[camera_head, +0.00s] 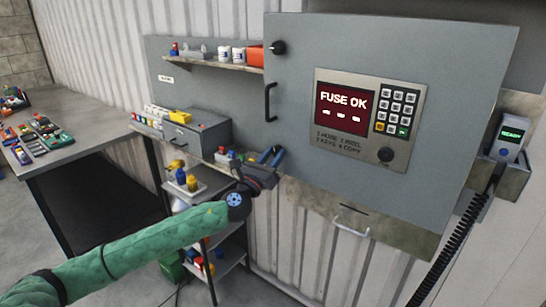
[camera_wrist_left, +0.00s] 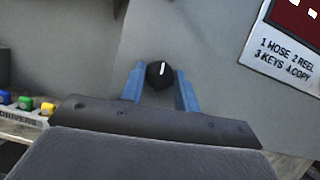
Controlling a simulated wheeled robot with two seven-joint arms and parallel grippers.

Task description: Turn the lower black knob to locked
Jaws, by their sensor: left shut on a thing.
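The lower black knob (camera_wrist_left: 160,75) is round, with a white mark pointing almost straight up in the left wrist view. It sits on the grey cabinet door (camera_head: 400,60). My left gripper (camera_head: 271,155) is at the door's lower left corner, and it hides this knob in the head view. In the left wrist view its two blue fingers (camera_wrist_left: 159,85) stand on either side of the knob, shut on it. No label for locked is readable around the knob. The upper black knob (camera_head: 278,47) is at the door's upper left.
A black door handle (camera_head: 269,102) lies between the knobs. A keypad panel (camera_head: 362,120) reads FUSE OK. A grey drawer box (camera_head: 197,134) and small bottles stand left of my gripper. A handset (camera_head: 509,139) with a coiled cord is at the right.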

